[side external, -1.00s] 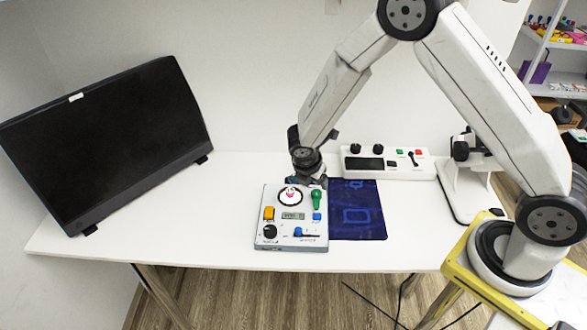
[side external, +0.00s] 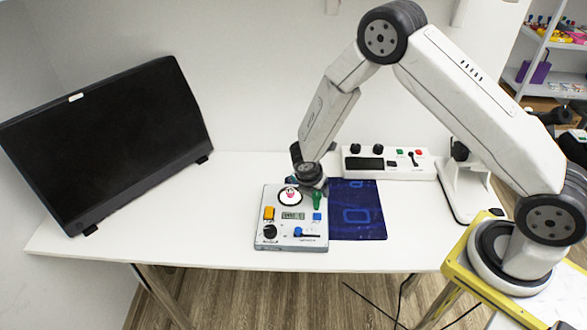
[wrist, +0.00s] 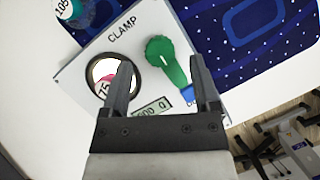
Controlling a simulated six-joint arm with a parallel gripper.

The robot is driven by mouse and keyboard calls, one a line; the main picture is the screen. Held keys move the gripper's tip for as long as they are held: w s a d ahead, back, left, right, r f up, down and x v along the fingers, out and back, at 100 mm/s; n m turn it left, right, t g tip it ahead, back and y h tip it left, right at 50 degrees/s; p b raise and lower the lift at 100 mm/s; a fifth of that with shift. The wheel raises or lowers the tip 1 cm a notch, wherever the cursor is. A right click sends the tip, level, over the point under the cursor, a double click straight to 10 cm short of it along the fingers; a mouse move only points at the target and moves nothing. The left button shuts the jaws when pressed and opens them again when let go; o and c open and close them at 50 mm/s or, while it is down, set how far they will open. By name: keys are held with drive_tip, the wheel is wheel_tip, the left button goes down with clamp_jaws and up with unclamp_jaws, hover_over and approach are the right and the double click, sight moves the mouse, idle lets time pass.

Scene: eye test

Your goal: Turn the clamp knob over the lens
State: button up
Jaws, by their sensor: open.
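The clamp knob (side external: 317,198) is green with a long grip and stands on the white panel box (side external: 264,240), right of the round lens (side external: 290,197). In the wrist view the knob (wrist: 168,65) is next to the word CLAMP, and the black-rimmed lens (wrist: 100,68) shows something pink and white inside. My gripper (side external: 308,185) is low over the back of the box. In the wrist view my gripper (wrist: 160,60) is open, with the knob between its fingers in the picture. The left finger covers part of the lens. I cannot tell whether the fingers touch the knob.
The box also bears an orange switch (side external: 268,213), a black dial (side external: 270,231), a display (side external: 293,216) and blue controls. A dark blue mat (side external: 357,210) lies to its right, a white control unit (side external: 388,163) behind. A monitor (side external: 105,140) stands left. A ball marked 105 (wrist: 68,8) is beyond the box.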

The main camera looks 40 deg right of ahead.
drive_tip(key=shift+x, duration=1.3)
clamp_jaws()
